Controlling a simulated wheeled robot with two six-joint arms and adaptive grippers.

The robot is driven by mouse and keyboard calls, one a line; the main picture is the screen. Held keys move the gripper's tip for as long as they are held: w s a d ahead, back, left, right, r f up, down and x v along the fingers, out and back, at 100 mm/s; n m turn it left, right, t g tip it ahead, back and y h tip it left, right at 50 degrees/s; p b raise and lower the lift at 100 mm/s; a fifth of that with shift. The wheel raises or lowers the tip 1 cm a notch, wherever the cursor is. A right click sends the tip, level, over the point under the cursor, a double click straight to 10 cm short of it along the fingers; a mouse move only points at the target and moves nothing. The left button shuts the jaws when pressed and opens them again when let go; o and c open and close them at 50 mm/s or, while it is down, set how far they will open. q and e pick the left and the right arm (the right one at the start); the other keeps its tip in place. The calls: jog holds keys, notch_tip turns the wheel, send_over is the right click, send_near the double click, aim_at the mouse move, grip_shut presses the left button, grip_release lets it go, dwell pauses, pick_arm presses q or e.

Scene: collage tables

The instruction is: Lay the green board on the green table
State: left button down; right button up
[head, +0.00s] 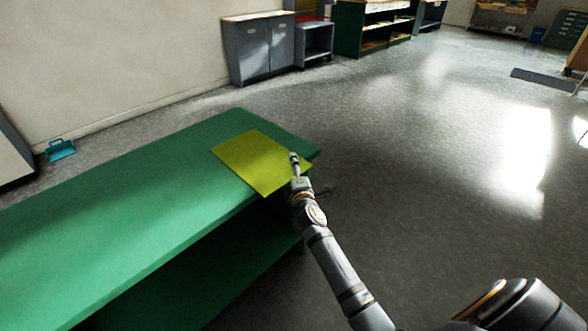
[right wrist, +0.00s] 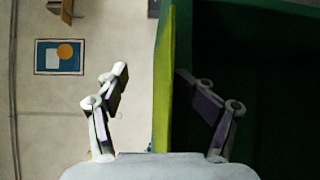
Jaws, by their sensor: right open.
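The green board (head: 250,162), a flat yellow-green sheet, lies on the far right end of the green table (head: 120,205). Its right corner appears to reach past the table's front edge. My right gripper (head: 294,160) is at that corner. In the right wrist view my right gripper (right wrist: 151,74) is open, and the board (right wrist: 163,85) shows nearly edge-on as a thin strip between its two fingers, with a gap to the left finger. Contact with the right finger cannot be told. My left gripper is not in view.
The table has a lower shelf (head: 210,285) under its top. The left of the tabletop is bare. A teal dustpan-like item (head: 60,150) stands by the wall. Grey cabinets (head: 262,50) and green shelving (head: 365,28) stand at the back.

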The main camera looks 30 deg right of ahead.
jog(key=shift+f, duration=0.4)
jog(key=shift+s+d+r, duration=0.1)
jog(key=shift+s, duration=0.2)
jog(key=s+d, duration=0.2)
jog(key=s, duration=0.6)
jog(key=shift+d, duration=0.4)
jog(key=shift+w, duration=0.1)
jog(key=s+r+p, duration=0.2)
jog(key=r, duration=0.1)
jog(key=s+d+r+p, duration=0.1)
jog(key=r+p, duration=0.1)
